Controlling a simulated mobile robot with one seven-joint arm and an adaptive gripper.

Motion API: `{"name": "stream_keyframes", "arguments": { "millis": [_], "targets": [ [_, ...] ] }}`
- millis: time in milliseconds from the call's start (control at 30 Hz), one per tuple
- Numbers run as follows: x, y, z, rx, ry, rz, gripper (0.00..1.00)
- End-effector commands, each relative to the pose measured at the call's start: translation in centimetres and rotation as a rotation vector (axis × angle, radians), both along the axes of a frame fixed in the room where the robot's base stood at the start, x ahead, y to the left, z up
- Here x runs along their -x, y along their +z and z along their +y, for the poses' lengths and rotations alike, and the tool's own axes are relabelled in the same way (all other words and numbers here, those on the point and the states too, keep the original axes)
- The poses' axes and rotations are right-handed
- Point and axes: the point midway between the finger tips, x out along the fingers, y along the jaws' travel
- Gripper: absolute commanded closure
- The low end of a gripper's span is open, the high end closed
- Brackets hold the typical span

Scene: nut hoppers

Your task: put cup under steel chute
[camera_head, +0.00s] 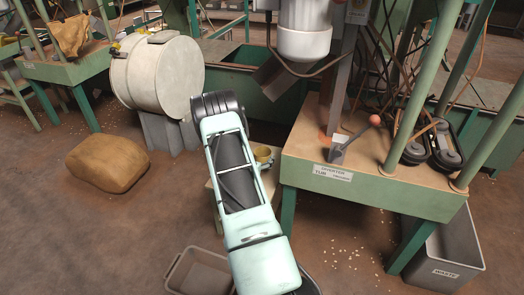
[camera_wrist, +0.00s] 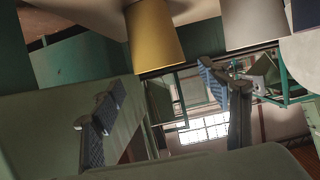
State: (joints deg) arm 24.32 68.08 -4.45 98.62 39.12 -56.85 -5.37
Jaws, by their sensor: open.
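A small yellowish cup (camera_head: 262,153) shows in the head view just right of my arm, on a low pale stand (camera_head: 213,192) beside the green bench. My arm hides part of the stand. A grey steel chute (camera_head: 275,82) slopes down under the white hopper behind the bench. In the wrist view my gripper (camera_wrist: 165,110) has its two blue-padded fingers wide apart with nothing held between them. A brass-coloured tapered body (camera_wrist: 155,38) and a grey one (camera_wrist: 252,22) show beyond the fingers at the top; I cannot tell what they are.
The green bench (camera_head: 300,172) carries a red-knobbed lever (camera_head: 355,138) and a diverter sign. A grey waste bin (camera_head: 440,262) stands at right, an open bin (camera_head: 197,272) at the bottom. A drum (camera_head: 150,75) and brown sack (camera_head: 107,163) are left. Floor is clear at lower left.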

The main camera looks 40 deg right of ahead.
Motion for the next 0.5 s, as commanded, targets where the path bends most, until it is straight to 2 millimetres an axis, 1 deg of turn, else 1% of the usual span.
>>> {"name": "stream_keyframes", "arguments": {
  "millis": [33,200,333,500],
  "targets": [
    [0.4,0.8,1.1,-0.001,0.003,0.002,0.31],
    [1.9,1.8,3.7,0.0,0.003,0.002,0.31],
    [2.5,2.1,4.8,0.0,0.001,0.0,0.31],
    [2.8,2.3,5.3,0.001,0.001,-0.001,0.31]
  ]
}}
